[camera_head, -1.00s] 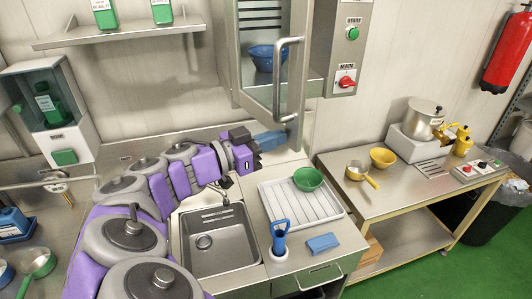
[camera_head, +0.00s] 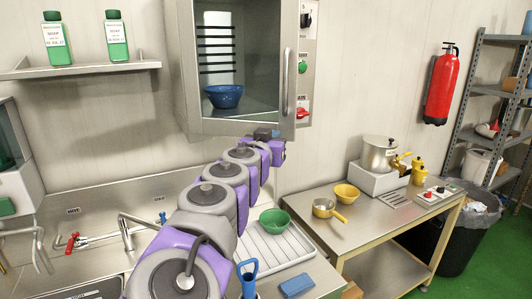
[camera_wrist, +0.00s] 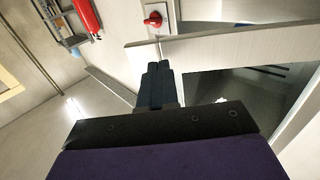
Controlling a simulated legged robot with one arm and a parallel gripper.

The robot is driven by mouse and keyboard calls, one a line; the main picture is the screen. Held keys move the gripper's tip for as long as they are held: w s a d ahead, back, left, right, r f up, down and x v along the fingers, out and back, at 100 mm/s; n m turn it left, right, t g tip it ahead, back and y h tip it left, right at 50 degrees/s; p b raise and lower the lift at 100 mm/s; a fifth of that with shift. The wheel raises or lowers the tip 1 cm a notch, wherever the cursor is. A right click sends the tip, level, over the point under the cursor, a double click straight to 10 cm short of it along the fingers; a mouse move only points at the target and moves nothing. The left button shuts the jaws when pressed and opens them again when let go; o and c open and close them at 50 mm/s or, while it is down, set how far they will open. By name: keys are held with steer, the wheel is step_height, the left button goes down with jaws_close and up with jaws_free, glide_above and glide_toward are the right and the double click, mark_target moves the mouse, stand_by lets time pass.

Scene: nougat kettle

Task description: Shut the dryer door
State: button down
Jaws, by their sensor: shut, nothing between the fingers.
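The dryer (camera_head: 185,70) is a steel wall cabinet with a glass-fronted door (camera_head: 240,128). The door has a vertical bar handle (camera_head: 287,85) near its right edge. It stands close to the cabinet front; whether a gap remains at its right side I cannot tell. A blue bowl (camera_head: 224,96) shows inside through the glass. My gripper (camera_head: 276,134) is at the door's lower right corner, below the handle. In the wrist view its dark fingers (camera_wrist: 155,82) are together and empty, close to the pale door edge (camera_wrist: 225,45). Contact with the door is unclear.
A control panel (camera_head: 306,60) with a red knob (camera_wrist: 153,19) is right of the door. Below are a white drying tray (camera_head: 262,250), green bowl (camera_head: 274,221) and blue sponge (camera_head: 297,285). A steel table (camera_head: 370,235) stands right; a soap shelf (camera_head: 80,68) is upper left.

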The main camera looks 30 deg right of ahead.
mark_target(282, 133)
steer(key=w+d+n+t+y, duration=0.1)
steer(key=w+d, duration=0.1)
steer(key=w+d+n+t+y, duration=0.1)
steer(key=w+d+y, duration=0.1)
steer(key=d, duration=0.1)
steer(key=shift+w, duration=0.1)
steer(key=w+d+n+t+y+p, duration=0.1)
steer(key=w+d+n+y+p, duration=0.1)
steer(key=w+y+p, duration=0.3)
steer(key=w+d+n+t+y+p, duration=0.2)
steer(key=w+n+y+p, duration=0.3)
steer(key=p, duration=0.9)
steer(key=w+d, duration=0.1)
steer(key=w, duration=0.2)
steer(key=shift+w+r, duration=0.15)
steer(key=shift+w, duration=0.1)
steer(key=shift+a+r, duration=0.1)
steer(key=shift+r, duration=0.05)
